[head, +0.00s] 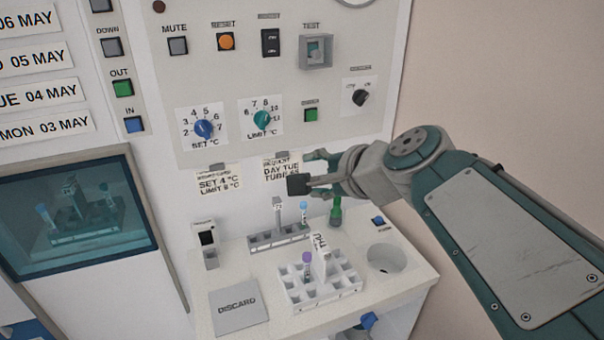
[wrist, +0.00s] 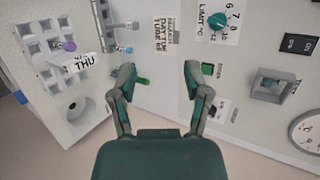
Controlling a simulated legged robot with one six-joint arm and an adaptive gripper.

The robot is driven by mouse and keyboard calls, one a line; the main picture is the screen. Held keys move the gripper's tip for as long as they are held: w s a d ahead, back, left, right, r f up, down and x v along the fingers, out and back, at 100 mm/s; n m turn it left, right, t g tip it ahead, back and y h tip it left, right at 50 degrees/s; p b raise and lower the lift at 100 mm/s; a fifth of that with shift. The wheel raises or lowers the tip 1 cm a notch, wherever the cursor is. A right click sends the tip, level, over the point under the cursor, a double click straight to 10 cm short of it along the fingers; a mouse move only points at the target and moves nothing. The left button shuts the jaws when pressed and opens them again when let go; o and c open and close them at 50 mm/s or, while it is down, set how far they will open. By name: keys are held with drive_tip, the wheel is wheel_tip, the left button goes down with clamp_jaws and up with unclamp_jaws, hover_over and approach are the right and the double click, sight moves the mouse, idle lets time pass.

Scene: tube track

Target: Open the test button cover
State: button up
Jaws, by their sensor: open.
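The test button cover (head: 316,52) is a square grey box under the label TEST, at the upper right of the wall panel in the head view. My gripper (head: 309,170) is open and empty, below the cover in the head view, in front of the paper labels. In the wrist view my gripper (wrist: 157,80) has its two fingers spread wide.
Near the cover are a black switch (head: 270,42), an orange reset button (head: 225,41), a black knob (head: 360,97) and a green button (head: 311,115). Below, a white tube rack (head: 320,292) and a discard lid (head: 238,305) are on the shelf. A round gauge (wrist: 306,131) is near the cover.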

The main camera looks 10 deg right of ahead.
drive_tip(key=shift+s+a+f+n, duration=0.35)
drive_tip(key=shift+s+f+n, duration=0.25)
drive_tip(key=shift+n, duration=0.1)
drive_tip(key=m+t, duration=0.6)
drive_tip(key=m, duration=1.6)
approach(318, 56)
drive_tip(key=x, duration=0.9)
clamp_jaws()
